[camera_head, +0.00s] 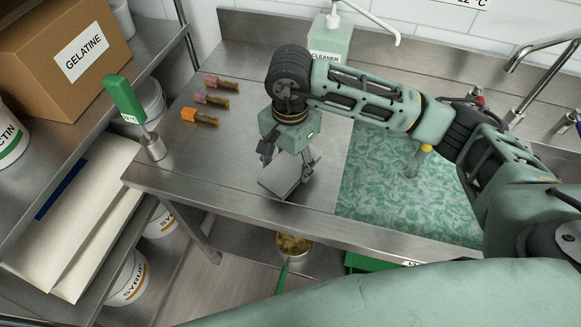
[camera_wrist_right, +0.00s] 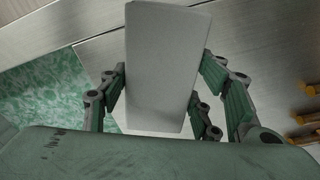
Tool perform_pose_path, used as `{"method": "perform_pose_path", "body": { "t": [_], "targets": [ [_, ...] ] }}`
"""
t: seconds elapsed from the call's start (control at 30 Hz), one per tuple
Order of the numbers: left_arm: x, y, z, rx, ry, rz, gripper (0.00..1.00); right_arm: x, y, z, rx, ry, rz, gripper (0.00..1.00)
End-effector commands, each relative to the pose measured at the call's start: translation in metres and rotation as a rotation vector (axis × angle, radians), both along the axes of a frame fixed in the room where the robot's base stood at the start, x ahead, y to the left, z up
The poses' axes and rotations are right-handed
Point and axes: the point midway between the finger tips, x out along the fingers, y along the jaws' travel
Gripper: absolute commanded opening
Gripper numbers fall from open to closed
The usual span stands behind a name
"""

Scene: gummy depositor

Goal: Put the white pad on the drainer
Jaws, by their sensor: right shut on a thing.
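The white pad (camera_wrist_right: 165,65) is a pale flat slab with rounded corners. In the right wrist view it stands between the finger pads of my right gripper (camera_wrist_right: 165,95), which is shut on it. In the head view my right gripper (camera_head: 285,160) points down, with the pad (camera_head: 281,175) showing as a grey-white slab at its tips. It is over the steel worktop near the front edge; I cannot tell whether it touches. The steel surface (camera_head: 325,165) there adjoins a green mottled area (camera_head: 385,200); I cannot tell which part is the drainer. My left gripper is out of view.
Several small brown-bodied pieces with coloured ends (camera_head: 205,118) lie at the worktop's left. A green-handled tool (camera_head: 125,100) stands at the left edge. A cleaner bottle (camera_head: 330,42) is at the back, taps (camera_head: 540,65) are at right. A pot (camera_head: 293,247) sits below.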

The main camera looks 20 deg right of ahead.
Motion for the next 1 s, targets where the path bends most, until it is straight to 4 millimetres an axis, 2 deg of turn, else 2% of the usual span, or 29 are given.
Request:
{"method": "perform_pose_path", "body": {
  "t": [0.13, 0.3, 0.7, 0.73, 0.93, 1.0],
  "targets": [
    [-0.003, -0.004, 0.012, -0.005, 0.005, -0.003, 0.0, -0.002, 0.0, -0.019, -0.002, 0.007, -0.001, 0.34],
    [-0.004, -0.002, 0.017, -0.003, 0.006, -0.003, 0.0, -0.001, 0.0, -0.037, -0.001, 0.002, 0.0, 0.34],
    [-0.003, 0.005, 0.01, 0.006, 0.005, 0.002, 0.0, 0.0, 0.0, -0.043, -0.001, 0.0, 0.0, 0.34],
    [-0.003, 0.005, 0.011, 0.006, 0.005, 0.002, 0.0, -0.001, 0.0, -0.042, -0.001, 0.0, 0.0, 0.6],
    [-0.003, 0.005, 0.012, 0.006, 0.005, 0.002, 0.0, -0.001, 0.0, -0.041, -0.001, 0.002, 0.0, 0.77],
    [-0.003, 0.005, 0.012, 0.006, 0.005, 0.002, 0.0, -0.001, 0.0, -0.041, -0.001, 0.002, 0.0, 0.77]
  ]
}}
